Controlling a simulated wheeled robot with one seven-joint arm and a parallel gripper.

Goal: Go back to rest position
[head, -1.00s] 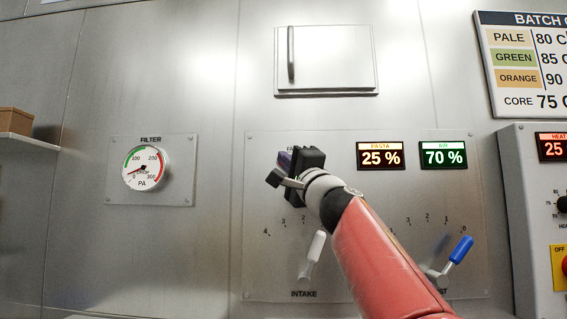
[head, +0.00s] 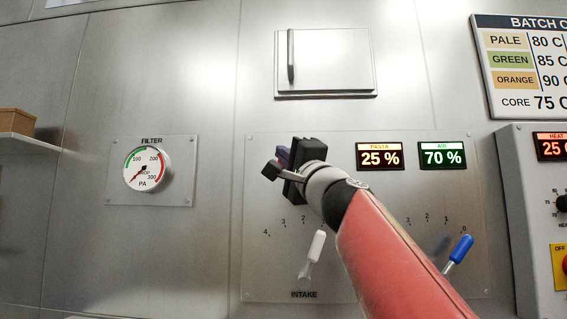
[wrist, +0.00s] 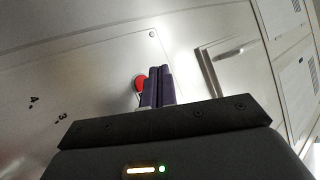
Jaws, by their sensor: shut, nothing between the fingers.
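In the wrist view the dark fingers of my gripper (wrist: 161,84) lie side by side and point at the panel. A red part (wrist: 139,84) shows just beside the fingers, partly hidden by them. My red arm hides the lower right middle of the panel. I cannot tell the gap between the fingers and the panel.
A white-handled intake lever (head: 315,247) is left of my arm, a blue-handled lever (head: 461,248) right of it. A filter gauge (head: 147,168) is at left, a hatch (head: 335,60) above. Displays read pasta 25 % (head: 380,157) and air 70 % (head: 443,156). A control box (head: 525,220) stands at right.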

